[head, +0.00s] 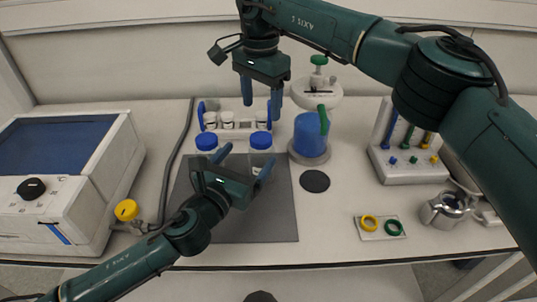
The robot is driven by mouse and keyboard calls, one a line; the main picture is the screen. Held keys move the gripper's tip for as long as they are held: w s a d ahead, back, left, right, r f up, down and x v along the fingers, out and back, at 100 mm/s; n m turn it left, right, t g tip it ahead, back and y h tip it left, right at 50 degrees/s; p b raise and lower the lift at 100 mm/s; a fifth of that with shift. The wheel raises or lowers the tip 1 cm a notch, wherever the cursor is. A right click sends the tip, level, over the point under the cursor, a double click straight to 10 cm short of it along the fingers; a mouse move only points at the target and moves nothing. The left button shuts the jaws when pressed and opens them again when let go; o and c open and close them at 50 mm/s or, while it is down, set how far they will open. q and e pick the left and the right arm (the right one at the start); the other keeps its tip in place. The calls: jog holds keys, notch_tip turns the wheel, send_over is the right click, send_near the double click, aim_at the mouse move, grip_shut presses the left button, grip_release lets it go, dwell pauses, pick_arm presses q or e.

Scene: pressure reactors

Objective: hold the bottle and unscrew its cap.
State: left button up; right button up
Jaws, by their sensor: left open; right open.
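A clear bottle (256,157) with a blue cap (261,140) stands upright at the back of the dark mat. My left gripper (248,156) is open in front of it, with one finger to its left and one overlapping its lower right; I cannot tell whether they touch it. The gripper hides part of its base. My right gripper (261,109) is open and points down above and behind the blue cap, apart from it. A second bottle with a blue cap (207,142) stands to the left, its body partly hidden by my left gripper.
A rack (236,133) with small white-capped jars stands behind the bottles. A blue vessel (310,136) with a green handle is close on the right. A white instrument (62,175) stands left. The mat's front (262,222) is clear.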

aim_at(256, 173)
pick_arm(q)
jog(key=f, duration=0.7)
jog(key=shift+s+f, duration=0.2)
jog(key=shift+f, duration=0.2)
pick_arm(e)
jog(key=shift+s+a, duration=0.1)
jog(key=shift+s, duration=0.1)
pick_arm(q)
jog(key=x, duration=0.5)
jog(key=shift+w+d, duration=0.1)
jog(key=shift+w, duration=0.3)
jog(key=shift+x, duration=0.9)
jog(key=shift+c, duration=0.5)
